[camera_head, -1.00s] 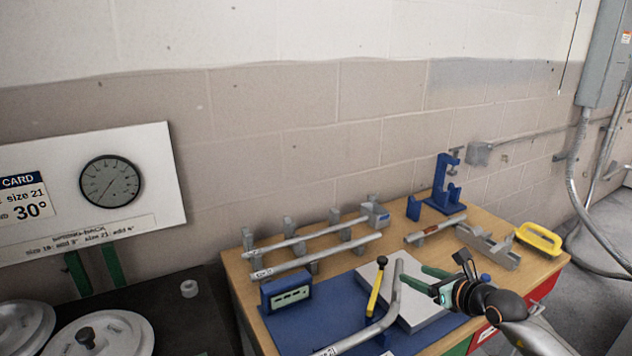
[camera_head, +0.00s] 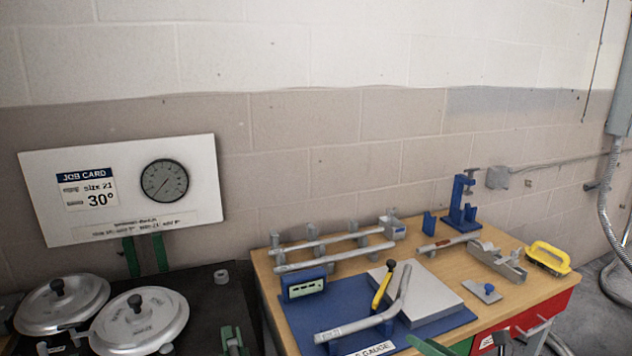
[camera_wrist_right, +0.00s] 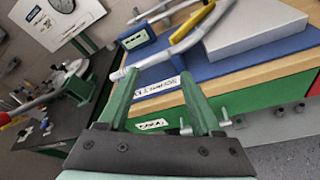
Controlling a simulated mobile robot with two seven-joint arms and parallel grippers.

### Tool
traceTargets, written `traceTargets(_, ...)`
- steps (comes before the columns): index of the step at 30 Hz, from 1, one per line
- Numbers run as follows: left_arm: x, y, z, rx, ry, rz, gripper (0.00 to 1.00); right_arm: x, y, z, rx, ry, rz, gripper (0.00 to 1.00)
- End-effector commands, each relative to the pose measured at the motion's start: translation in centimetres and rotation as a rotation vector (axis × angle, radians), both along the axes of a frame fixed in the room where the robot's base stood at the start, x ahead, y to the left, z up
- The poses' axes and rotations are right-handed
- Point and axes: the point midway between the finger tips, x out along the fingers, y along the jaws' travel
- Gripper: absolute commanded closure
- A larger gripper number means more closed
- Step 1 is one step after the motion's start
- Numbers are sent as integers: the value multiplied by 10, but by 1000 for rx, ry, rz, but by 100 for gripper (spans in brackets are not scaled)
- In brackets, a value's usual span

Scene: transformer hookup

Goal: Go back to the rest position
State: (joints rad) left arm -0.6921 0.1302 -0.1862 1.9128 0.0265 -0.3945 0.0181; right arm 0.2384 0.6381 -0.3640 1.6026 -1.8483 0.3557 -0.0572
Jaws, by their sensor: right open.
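My right gripper (camera_head: 432,346) shows only in part at the bottom edge of the head view, in front of the workbench. In the right wrist view, its two green fingers (camera_wrist_right: 160,82) stand wide apart with nothing between them. The bent grey pipe (camera_head: 370,319) lies on the blue gauge mat (camera_head: 298,325), clear of the fingers. It also shows beyond the fingers in the right wrist view (camera_wrist_right: 190,42). My left gripper is not seen in either view.
The wooden workbench (camera_head: 525,292) carries a pipe rack (camera_head: 335,246), a blue clamp stand (camera_head: 462,205) and a yellow-handled tool (camera_head: 548,257). A dark table (camera_head: 225,305) with lidded metal pots (camera_head: 140,318) stands left. A job card board (camera_head: 120,190) hangs above it.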

Motion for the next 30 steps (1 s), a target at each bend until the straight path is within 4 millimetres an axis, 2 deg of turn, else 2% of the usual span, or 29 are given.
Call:
traceTargets(1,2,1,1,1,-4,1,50,-14,14,-9,135,40,-13,34)
traceTargets(3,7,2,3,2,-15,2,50,-30,28,-17,335,95,-49,34)
traceTargets(6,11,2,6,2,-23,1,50,-52,39,-29,623,188,-134,34)
traceTargets(11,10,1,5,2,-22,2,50,-89,39,-59,1065,366,-340,34)
traceTargets(14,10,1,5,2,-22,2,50,-117,34,-88,1320,490,-507,34)
traceTargets(18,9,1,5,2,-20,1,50,-167,31,-134,1647,678,-781,34)
traceTargets(21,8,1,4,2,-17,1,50,-208,34,-166,1844,808,-985,34)
traceTargets(24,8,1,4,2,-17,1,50,-245,42,-189,1993,922,-1161,34)
traceTargets(27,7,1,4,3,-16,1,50,-272,50,-203,2091,1002,-1290,34)
traceTargets(30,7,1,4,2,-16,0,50,-287,55,-209,2145,1049,-1360,34)
